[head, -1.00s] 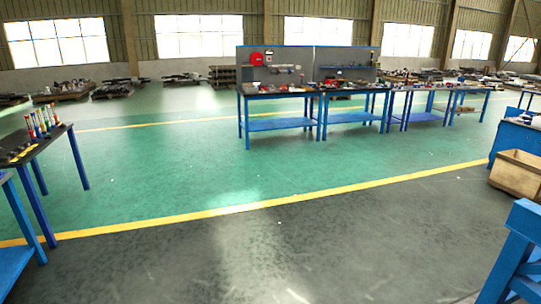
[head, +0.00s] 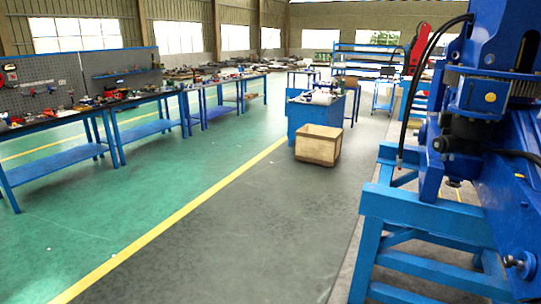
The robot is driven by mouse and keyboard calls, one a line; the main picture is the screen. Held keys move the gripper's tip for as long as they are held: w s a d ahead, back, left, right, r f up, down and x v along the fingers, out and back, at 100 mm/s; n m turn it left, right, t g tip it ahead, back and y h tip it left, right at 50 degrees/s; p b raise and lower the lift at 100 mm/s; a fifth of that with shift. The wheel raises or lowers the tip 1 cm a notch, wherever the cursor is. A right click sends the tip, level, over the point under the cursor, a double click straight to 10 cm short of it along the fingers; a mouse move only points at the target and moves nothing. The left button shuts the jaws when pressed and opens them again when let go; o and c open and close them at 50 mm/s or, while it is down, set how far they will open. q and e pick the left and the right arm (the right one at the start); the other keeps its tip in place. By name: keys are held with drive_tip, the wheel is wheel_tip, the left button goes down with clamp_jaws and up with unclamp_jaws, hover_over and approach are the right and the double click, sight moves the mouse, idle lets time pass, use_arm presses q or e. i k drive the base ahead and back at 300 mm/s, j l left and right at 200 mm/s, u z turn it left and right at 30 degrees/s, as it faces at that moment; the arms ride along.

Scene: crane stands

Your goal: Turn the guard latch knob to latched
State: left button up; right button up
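No guard latch knob can be made out for certain in the head view. A large blue machine (head: 510,185) on a blue steel stand (head: 420,207) fills the right side, close to me. A small metal round fitting (head: 522,264) shows low on its face; I cannot tell whether it is the knob. Neither of my grippers shows in the head view.
A cardboard-coloured box (head: 318,145) stands on the floor in front of a blue cabinet (head: 318,112). Blue workbenches (head: 150,100) line the left. The grey floor (head: 250,230) between the yellow line and the stand is clear.

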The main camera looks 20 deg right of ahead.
sight(490, 97)
drive_tip(key=i+l+z, duration=0.2)
drive_tip(key=i+z, duration=0.9)
drive_tip(key=i, duration=0.15)
